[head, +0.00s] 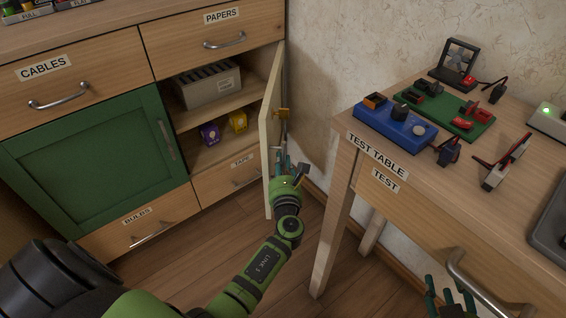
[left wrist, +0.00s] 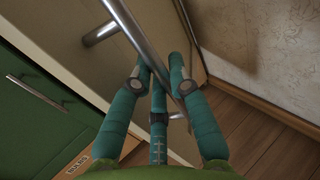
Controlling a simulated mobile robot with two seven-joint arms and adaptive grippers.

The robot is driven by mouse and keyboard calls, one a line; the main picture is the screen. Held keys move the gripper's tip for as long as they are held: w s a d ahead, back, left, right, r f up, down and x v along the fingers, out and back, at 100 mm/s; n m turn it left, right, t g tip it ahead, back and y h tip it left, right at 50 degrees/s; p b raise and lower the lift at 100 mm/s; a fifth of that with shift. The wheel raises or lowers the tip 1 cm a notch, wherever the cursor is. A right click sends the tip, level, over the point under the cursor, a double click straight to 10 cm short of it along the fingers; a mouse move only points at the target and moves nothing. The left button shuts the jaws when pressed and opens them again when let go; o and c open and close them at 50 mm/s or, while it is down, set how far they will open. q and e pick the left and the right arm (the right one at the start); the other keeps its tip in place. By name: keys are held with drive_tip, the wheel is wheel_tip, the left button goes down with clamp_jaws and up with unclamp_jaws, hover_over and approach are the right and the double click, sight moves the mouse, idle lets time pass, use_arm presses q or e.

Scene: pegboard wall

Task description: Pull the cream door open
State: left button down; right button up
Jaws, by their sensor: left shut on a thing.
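The cream door (head: 268,135) stands swung out from the cabinet, seen nearly edge-on, with the shelves behind it exposed. Its metal bar handle (left wrist: 135,35) runs between my fingers in the left wrist view. My left gripper (head: 281,165) is at the door's right-hand face, its teal fingers (left wrist: 157,85) shut on the handle. Part of the grip is hidden by the hand in the head view. My right gripper (head: 450,296) is at the bottom right, its fingers apart and empty, partly cut off by the frame.
The test table (head: 345,150) stands close to the right of the door, its leg (head: 331,235) near my left arm. The shelves hold a grey rack (head: 208,86) and small purple (head: 210,134) and yellow (head: 238,121) boxes. A green door (head: 90,165) is shut at left.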

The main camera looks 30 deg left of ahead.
use_arm(q)
drive_tip(key=shift+s+f, duration=0.1)
drive_tip(key=shift+f, duration=0.05)
drive_tip(key=c, duration=1.4)
unclamp_jaws()
drive_tip(key=shift+c, duration=0.2)
drive_tip(key=v, duration=1.2)
